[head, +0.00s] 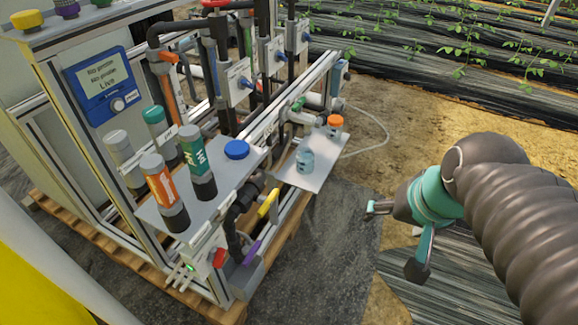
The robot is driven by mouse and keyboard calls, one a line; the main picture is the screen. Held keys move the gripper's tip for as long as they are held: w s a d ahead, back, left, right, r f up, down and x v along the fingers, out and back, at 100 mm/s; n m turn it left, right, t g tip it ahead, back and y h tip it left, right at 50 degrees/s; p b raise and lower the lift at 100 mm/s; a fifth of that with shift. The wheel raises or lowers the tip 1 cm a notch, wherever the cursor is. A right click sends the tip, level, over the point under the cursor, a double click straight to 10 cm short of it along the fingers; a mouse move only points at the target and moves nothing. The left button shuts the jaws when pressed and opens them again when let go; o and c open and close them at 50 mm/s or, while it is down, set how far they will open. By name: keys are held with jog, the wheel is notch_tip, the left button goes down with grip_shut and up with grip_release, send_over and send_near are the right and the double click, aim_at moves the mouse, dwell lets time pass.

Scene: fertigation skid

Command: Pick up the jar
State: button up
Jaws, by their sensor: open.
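A small bluish, see-through jar (305,159) stands upright on a pale shelf plate (310,179) at the near right side of the skid. My gripper (394,238) is to the right of the shelf and apart from it. Its two fingers are spread, with one pointing left and one pointing down. It is open and nothing shows between the fingers.
An orange-capped container (335,123) stands just behind the jar. A blue round lid (236,149) and several labelled bottles, one orange (164,190), stand on the left shelf. Pipes and valves rise behind. Open ground lies between shelf and gripper.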

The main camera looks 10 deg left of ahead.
jog(key=w+a+f+m+g+y+b, duration=0.1)
jog(key=w+a+f+m+g+y, duration=0.2)
jog(key=w+a+m, duration=0.4)
jog(key=m+t+y+b, duration=0.25)
jog(key=m+y, duration=0.55)
jog(key=m, duration=0.5)
send_near(300, 152)
jog(key=a+f, duration=0.1)
jog(key=a+f+t, duration=0.1)
jog(key=shift+a, duration=0.4)
jog(key=shift+w+x, duration=0.15)
jog(key=shift+x, duration=1.15)
jog(key=shift+w+x, duration=0.15)
jog(key=shift+x, duration=1.15)
jog(key=shift+d+r, duration=0.1)
jog(key=shift+d, duration=0.05)
jog(key=c, duration=1.4)
jog(key=shift+c, duration=0.2)
jog(key=shift+r, duration=0.15)
